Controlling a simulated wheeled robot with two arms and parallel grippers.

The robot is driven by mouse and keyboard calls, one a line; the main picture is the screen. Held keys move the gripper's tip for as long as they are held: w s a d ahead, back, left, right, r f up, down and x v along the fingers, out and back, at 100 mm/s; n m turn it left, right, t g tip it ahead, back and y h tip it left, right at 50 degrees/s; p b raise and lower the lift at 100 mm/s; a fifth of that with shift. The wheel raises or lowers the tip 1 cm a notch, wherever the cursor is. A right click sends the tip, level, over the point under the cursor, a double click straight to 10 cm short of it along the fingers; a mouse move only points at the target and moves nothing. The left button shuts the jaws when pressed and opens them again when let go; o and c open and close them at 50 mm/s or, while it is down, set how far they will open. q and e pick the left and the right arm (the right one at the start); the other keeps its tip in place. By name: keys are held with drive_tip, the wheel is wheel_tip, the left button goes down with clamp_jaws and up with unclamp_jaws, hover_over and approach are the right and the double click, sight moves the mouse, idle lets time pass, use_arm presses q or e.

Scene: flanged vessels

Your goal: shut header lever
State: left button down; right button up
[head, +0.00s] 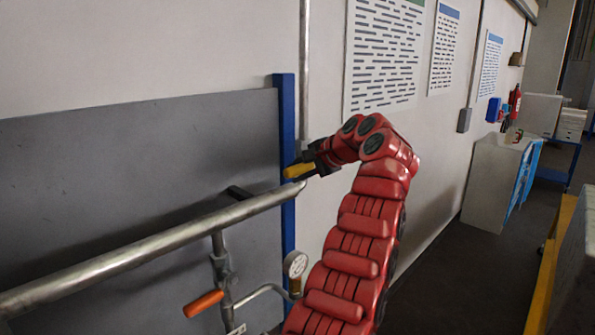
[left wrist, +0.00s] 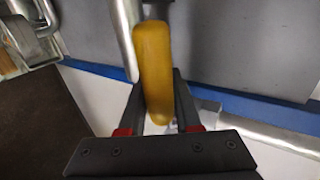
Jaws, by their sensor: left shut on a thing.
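A yellow lever handle (head: 298,170) shows just above the right end of a thick horizontal pipe (head: 160,243) in the head view. My left gripper (head: 308,163), on the red arm, is shut on this handle. In the left wrist view the yellow handle (left wrist: 154,65) stands between the two dark fingers of my left gripper (left wrist: 158,85). The lever's pivot is not clear in either view. A second lever with an orange handle (head: 203,303) sits lower, on a thin vertical pipe below the thick one. My right gripper is not in view.
A round gauge (head: 295,265) stands on a thin bent pipe below my gripper. A grey panel (head: 130,160) with a blue post (head: 284,130) is behind the pipes. A grey cabinet (head: 490,180) stands at the right; dark floor (head: 450,275) before it is clear.

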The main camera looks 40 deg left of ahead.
use_arm(q)
drive_tip(key=shift+r, duration=0.2)
drive_tip(key=c, duration=0.6)
unclamp_jaws()
drive_tip(key=shift+w+f, duration=0.1)
drive_tip(key=shift+w, duration=0.05)
drive_tip(key=shift+d+r, duration=0.25)
drive_tip(key=shift+d, duration=0.05)
drive_tip(key=p+v, duration=0.6)
drive_tip(key=v, duration=1)
drive_tip(key=shift+d, duration=0.3)
drive_tip(key=shift+r, duration=0.1)
